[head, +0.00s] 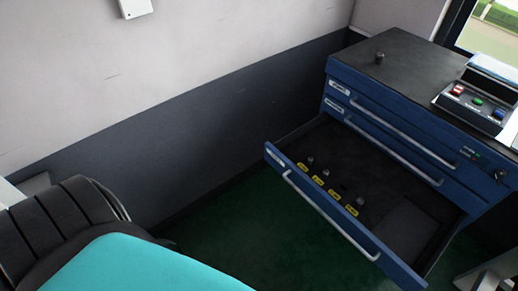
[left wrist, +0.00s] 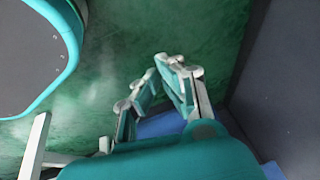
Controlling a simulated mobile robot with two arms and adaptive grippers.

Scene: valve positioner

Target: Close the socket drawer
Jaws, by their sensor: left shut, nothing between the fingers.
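The socket drawer (head: 318,218) is the low drawer of the blue cabinet (head: 345,82). It is pulled well out, with a silver bar handle (head: 330,216) along its blue front. Inside, several small metal sockets (head: 361,201) stand beside yellow labels, and a grey flat patch lies at the right. My left gripper (left wrist: 161,72) shows in the left wrist view, teal and pale grey, its fingers shut and empty over green floor. A blue surface shows behind its fingers; I cannot tell which part it is. My right gripper is not in view.
Two shut drawers sit above the open one. A small knob-like part (head: 379,58) and a control box (head: 477,101) with coloured buttons stand on the cabinet top. Green floor (head: 215,225) is clear left of the drawer. A grey wall (head: 200,140) runs behind.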

